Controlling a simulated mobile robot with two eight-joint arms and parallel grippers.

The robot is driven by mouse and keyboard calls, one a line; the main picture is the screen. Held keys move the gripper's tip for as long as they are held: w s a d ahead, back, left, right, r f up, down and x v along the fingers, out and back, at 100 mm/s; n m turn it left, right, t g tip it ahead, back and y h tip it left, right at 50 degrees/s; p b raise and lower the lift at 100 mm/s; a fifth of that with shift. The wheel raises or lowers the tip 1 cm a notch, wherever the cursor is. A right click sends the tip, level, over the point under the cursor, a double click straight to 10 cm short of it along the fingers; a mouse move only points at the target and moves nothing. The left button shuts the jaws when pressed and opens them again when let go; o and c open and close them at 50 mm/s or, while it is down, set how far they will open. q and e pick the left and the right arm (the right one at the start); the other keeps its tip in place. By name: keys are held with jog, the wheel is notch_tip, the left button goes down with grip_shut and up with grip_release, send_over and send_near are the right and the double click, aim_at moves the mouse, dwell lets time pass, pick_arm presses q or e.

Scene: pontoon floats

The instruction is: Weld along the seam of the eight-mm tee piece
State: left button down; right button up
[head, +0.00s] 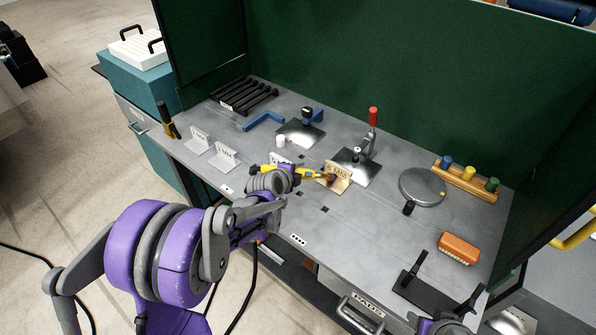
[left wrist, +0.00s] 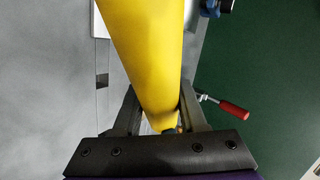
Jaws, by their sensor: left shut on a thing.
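My left gripper (head: 292,173) is shut on a yellow welding torch (head: 308,173). The torch also fills the middle of the left wrist view (left wrist: 150,50), running between the two fingers. Its tip reaches toward the tan tee piece (head: 338,182) marked 8 mm, which stands near the toggle clamp (head: 371,140) with the red handle. I cannot tell whether the tip touches the seam.
Pale labelled tee pieces (head: 224,156) stand at the left. A blue clamp (head: 306,117), a white cylinder (head: 281,141), a round grey plate (head: 422,187), an orange block (head: 459,248) and a wooden rack with coloured knobs (head: 467,178) share the table. Green screens (head: 400,70) close the back.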

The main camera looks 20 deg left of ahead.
aim_at(300, 172)
pick_arm(q)
jog(key=shift+s+d, duration=0.3)
jog(key=shift+d, duration=0.45)
jog(key=shift+s+d, duration=0.25)
jog(key=shift+d, duration=0.45)
pick_arm(e)
jog(key=shift+s+f, duration=0.1)
jog(key=shift+f, duration=0.2)
dwell(1.0)
pick_arm(q)
jog(key=shift+s+a+r, duration=0.1)
jog(key=shift+r, duration=0.05)
dwell(1.4)
jog(key=s+r, duration=0.1)
jog(key=s+a+r+p, duration=0.1)
jog(key=r, duration=0.1)
jog(key=shift+s+r, duration=0.25)
jog(key=shift+s, duration=0.15)
jog(key=shift+s+a+r+p, duration=0.15)
jog(key=shift+s+r+p, duration=0.15)
jog(key=shift+s+p, duration=0.1)
pick_arm(e)
jog(key=r, duration=0.1)
jog(key=w+r, duration=0.1)
jog(key=r, duration=0.1)
jog(key=shift+w, duration=0.25)
pick_arm(q)
jog(key=shift+s, duration=0.1)
jog(key=shift+f, duration=0.1)
